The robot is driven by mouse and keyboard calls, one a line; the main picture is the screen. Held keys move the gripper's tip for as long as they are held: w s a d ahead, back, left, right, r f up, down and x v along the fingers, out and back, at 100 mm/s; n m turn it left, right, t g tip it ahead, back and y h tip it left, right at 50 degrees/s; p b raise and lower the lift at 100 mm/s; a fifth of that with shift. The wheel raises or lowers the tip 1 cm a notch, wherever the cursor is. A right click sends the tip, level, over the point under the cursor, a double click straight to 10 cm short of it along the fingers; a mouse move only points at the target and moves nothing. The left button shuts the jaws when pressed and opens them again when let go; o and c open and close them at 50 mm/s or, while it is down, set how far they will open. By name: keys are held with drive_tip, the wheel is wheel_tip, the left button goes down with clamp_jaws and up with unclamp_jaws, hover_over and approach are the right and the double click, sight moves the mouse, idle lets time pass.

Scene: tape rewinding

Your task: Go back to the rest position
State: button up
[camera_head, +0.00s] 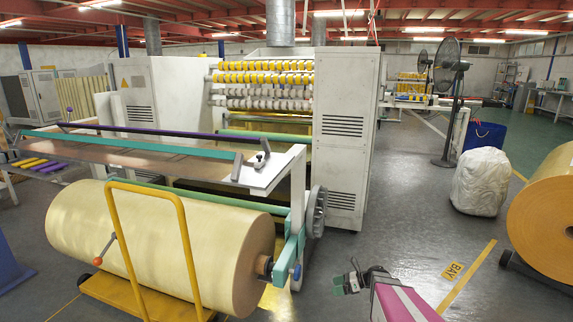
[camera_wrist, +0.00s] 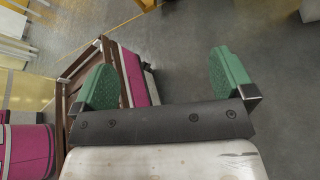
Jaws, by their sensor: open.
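My gripper (camera_head: 343,279) is low at the bottom centre of the head view, at the end of my magenta and white arm. It is over the grey floor, to the right of the large yellow roll. In the wrist view my gripper (camera_wrist: 163,66) shows its two green fingers spread wide apart. Nothing is held between them. Magenta and white parts that look like my own body show at the left of the wrist view.
A large yellow roll (camera_head: 160,235) with a yellow cart handle (camera_head: 186,245) stands at left. The rewinding machine (camera_head: 343,135) stands behind. A white sack (camera_head: 480,183), a fan (camera_head: 449,90) and another roll (camera_head: 548,212) are at right. Grey floor (camera_head: 400,225) between is clear.

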drive_tip(key=s+a+r+n+h, duration=0.1)
drive_tip(key=s+r+n+h, duration=0.5)
drive_tip(key=n, duration=0.5)
drive_tip(key=s+a+r+n+g+h, duration=0.1)
drive_tip(key=s+a+r+n+h, duration=0.1)
drive_tip(key=s+r+n+h, duration=0.5)
wheel_tip(320, 180, up, 3)
drive_tip(key=n, duration=0.5)
drive_tip(key=shift+s+r+n+h, duration=0.2)
drive_tip(key=shift+n+h, duration=0.1)
drive_tip(key=shift+h, duration=0.1)
drive_tip(key=shift+f, duration=0.1)
drive_tip(key=shift+c, duration=0.3)
